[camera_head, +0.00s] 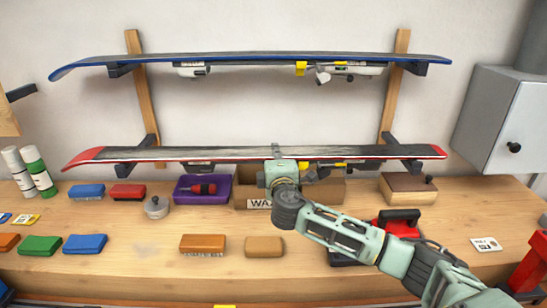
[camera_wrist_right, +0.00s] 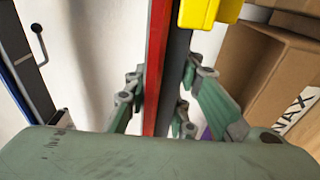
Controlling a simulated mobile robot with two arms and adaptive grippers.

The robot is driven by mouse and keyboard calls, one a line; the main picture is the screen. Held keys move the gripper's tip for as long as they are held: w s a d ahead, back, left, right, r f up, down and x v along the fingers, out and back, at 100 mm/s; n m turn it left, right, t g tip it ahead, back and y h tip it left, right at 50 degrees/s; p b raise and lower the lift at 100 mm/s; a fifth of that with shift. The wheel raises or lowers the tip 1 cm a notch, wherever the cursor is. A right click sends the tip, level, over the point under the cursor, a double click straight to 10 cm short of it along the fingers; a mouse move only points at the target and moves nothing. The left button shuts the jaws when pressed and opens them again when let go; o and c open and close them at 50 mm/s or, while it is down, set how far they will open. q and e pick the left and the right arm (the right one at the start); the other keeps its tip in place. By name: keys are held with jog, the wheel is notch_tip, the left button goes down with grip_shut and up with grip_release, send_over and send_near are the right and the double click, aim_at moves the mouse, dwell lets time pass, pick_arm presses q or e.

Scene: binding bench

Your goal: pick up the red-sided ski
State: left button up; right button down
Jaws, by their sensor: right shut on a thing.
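The red-sided ski (camera_head: 230,153) lies across the lower pair of rack arms in the head view, its base up and its red edge facing me. My right gripper (camera_head: 276,155) is at the middle of this ski. In the right wrist view the gripper's fingers (camera_wrist_right: 160,100) are shut on the ski (camera_wrist_right: 157,65), one set on each side of it. A yellow binding part (camera_wrist_right: 205,12) is close by the fingers there. A blue-sided ski (camera_head: 250,56) lies on the upper rack arms. My left gripper is not in view.
The bench below holds a cardboard box (camera_head: 245,196) marked WAX, a purple tray (camera_head: 187,196), a wooden block (camera_head: 408,190), several brushes and bottles (camera_head: 38,170). A grey cabinet (camera_head: 497,115) hangs at the right. Wooden uprights (camera_head: 395,95) stand behind the skis.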

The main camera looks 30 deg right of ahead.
jog(key=r, duration=0.2)
jog(key=r+b, duration=0.1)
jog(key=r, duration=0.1)
jog(key=shift+d+r, duration=0.2)
jog(key=shift+r, duration=0.15)
jog(key=s+d+r+b, duration=0.1)
jog(key=s+d+r, duration=0.3)
jog(key=d, duration=0.1)
jog(key=s+d+r+b, duration=0.1)
jog(key=s+d, duration=0.1)
jog(key=d, duration=0.1)
jog(key=shift+s+r+b, duration=0.1)
jog(key=shift+r+b, duration=0.25)
jog(key=shift+r, duration=0.05)
jog(key=shift+s+d+r, duration=0.25)
jog(key=shift+d+r, duration=0.1)
jog(key=shift+d, duration=0.1)
jog(key=shift+s+d+r+p, duration=0.1)
jog(key=shift+d+r+p, duration=0.05)
jog(key=shift+r+p, duration=1.35)
